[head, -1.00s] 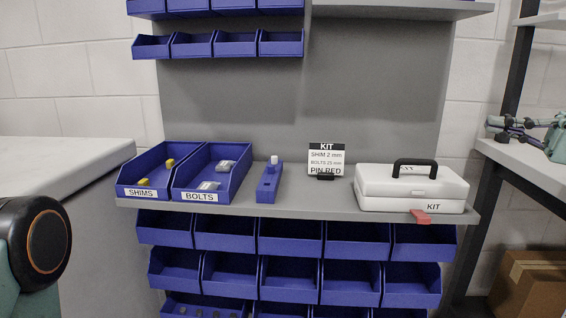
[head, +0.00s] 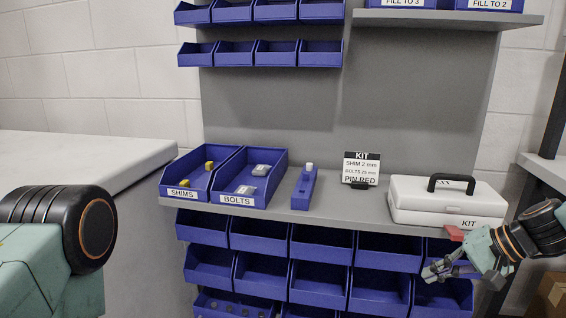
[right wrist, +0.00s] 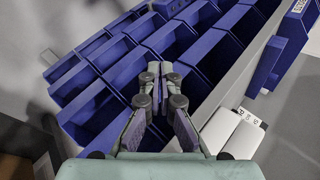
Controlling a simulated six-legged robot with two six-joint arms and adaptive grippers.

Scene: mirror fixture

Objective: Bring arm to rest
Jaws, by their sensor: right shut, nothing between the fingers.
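My right gripper (head: 432,273) is shut and empty. It is in front of the lower blue bins, below the shelf edge and the white kit case (head: 446,202). In the right wrist view the closed fingertips (right wrist: 158,76) point over the rows of blue bins. My right arm comes in from the right edge. Part of my left arm shows at the lower left of the head view, but its gripper is out of frame.
The grey shelf (head: 350,217) carries a shims bin (head: 181,194), a bolts bin (head: 238,199), a blue block (head: 304,188) and a kit card (head: 361,168). A red piece (head: 455,233) sits at the shelf edge by the case. A pale worktop (head: 70,150) is at left.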

